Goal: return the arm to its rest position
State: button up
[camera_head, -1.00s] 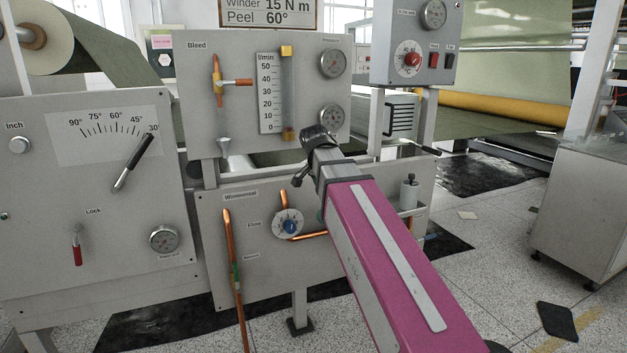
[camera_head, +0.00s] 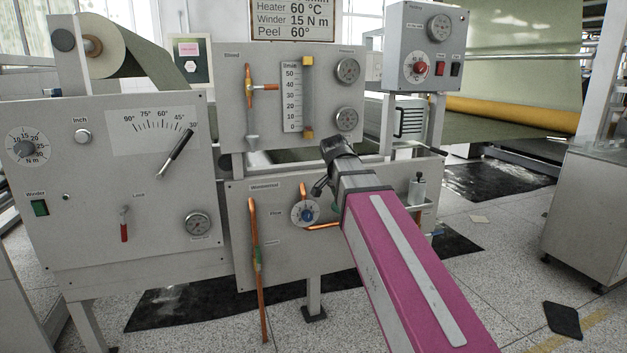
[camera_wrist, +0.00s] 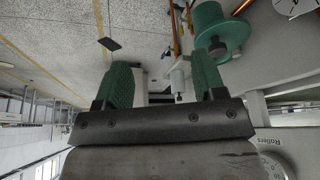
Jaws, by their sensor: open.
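My arm reaches from the lower right of the head view towards the grey machine panel (camera_head: 290,262), with its magenta link in front. The far end of the arm overlaps the panel's right part, and my gripper's fingers cannot be made out there. In the wrist view my gripper (camera_wrist: 163,68) shows two green-padded fingers spread apart with nothing held between them. A green round handle (camera_wrist: 218,32) lies beyond the right finger, apart from it as far as I can tell.
The angle-scale panel (camera_head: 100,225) stands at left. The bleed panel (camera_head: 238,120) and the control box with a red knob (camera_head: 395,75) stand behind the arm. Copper pipes (camera_head: 257,285) run down the lower panel. A metal cabinet (camera_head: 590,205) is at right, with open floor before it.

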jog(key=s+d+f+n+g+y, duration=0.1)
jog(key=s+d+f+n, duration=0.1)
jog(key=f, duration=0.9)
jog(key=s+d+f+n+g+y, duration=0.1)
jog(key=s+d+f+n, duration=0.2)
jog(key=f, duration=0.9)
jog(key=s+d+f+n+g+y, duration=0.1)
jog(key=s+d+f+n, duration=0.2)
jog(key=s+f, duration=0.4)
notch_tip(320, 180, down, 6)
jog(key=shift+d+r+n, duration=0.25)
jog(key=shift+n, duration=0.15)
